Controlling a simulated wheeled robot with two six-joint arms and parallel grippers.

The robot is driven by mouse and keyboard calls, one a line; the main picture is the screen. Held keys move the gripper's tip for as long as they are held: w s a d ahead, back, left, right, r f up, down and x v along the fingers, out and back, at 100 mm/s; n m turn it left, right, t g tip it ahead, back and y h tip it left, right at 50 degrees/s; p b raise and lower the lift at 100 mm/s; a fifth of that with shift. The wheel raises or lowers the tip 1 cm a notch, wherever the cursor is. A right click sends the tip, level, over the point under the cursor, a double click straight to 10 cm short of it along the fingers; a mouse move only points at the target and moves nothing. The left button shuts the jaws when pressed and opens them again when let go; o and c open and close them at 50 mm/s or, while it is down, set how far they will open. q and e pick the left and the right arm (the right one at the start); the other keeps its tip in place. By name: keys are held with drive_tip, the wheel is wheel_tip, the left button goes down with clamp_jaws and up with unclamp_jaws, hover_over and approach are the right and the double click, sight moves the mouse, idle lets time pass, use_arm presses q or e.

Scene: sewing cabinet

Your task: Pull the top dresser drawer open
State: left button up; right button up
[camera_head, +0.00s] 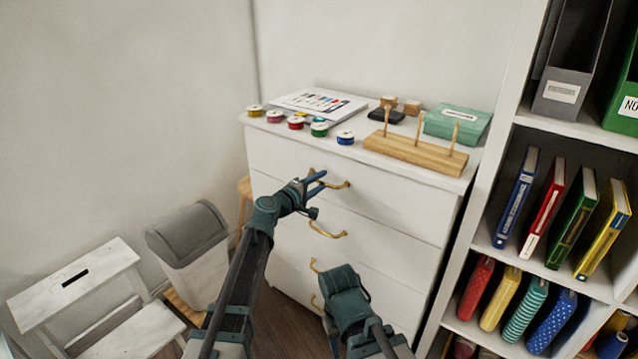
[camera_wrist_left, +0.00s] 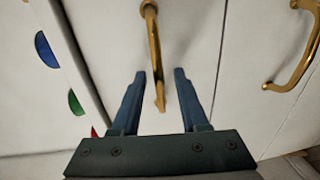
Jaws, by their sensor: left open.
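The white dresser (camera_head: 395,268) stands against the wall with its top drawer (camera_head: 400,205) shut flush. The gold handle (camera_head: 341,185) of that drawer is a curved bar. My left gripper (camera_head: 318,181) is open at the handle, partly covering its left end in the head view. In the left wrist view the handle (camera_wrist_left: 154,50) reaches down between the two open fingers (camera_wrist_left: 160,73), with a gap on each side.
Thread spools (camera_head: 296,122), a paper booklet (camera_head: 318,103), a wooden peg rack (camera_head: 415,152) and a green box (camera_head: 457,122) sit on the dresser top. A bookshelf (camera_head: 486,200) stands close on the right. A grey bin (camera_head: 188,240) and a white step stool (camera_head: 75,285) stand left.

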use_arm(q)
clamp_jaws()
idle(1.3)
